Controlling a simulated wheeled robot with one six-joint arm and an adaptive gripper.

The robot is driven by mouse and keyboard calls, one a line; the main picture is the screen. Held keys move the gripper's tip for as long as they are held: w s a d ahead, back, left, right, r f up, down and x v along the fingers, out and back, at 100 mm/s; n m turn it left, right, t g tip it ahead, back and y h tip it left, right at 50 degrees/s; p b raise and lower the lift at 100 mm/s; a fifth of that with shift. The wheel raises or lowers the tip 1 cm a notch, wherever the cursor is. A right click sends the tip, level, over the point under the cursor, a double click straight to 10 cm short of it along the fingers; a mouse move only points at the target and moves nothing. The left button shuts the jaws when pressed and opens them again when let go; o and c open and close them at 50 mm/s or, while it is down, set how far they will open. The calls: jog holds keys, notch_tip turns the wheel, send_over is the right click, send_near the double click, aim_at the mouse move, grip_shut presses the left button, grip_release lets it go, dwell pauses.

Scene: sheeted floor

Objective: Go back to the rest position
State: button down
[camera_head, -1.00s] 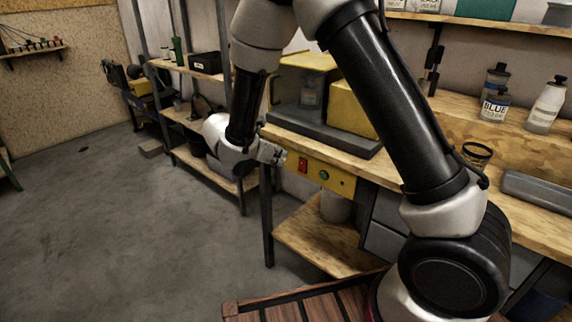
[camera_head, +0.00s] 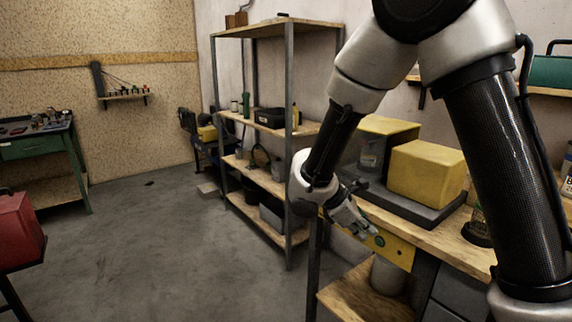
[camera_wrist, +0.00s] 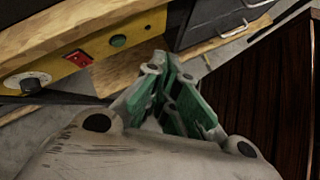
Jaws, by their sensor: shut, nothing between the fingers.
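My gripper (camera_head: 366,229) hangs at the end of my bent arm, in front of the workbench's yellow control panel (camera_head: 392,246) in the head view. In the wrist view my gripper (camera_wrist: 172,75) shows its green-padded fingers together, with nothing between them. The yellow panel (camera_wrist: 140,32) also shows in the wrist view, with a red switch, a green button and a dial. The fingers appear apart from the panel and bench.
The wooden workbench (camera_head: 445,240) on the right carries a yellow box (camera_head: 427,172). A metal shelving unit (camera_head: 289,150) stands behind my gripper. A red box (camera_head: 15,232) is at the left edge. The grey floor (camera_head: 165,240) between is open.

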jog(key=s+d+r+m+t+y, duration=0.1)
jog(key=s+d+r+m+y, duration=0.3)
jog(key=s+d+r+m, duration=0.3)
jog(key=s+d+r+m+t+y, duration=0.2)
jog(key=s+d+r+m+y, duration=0.2)
jog(key=s+d+r+m, duration=0.3)
jog(key=s+r+m, duration=0.2)
jog(key=s+r, duration=0.2)
jog(key=s, duration=0.2)
jog(key=shift+s+d+m, duration=0.15)
jog(key=shift+m, duration=0.25)
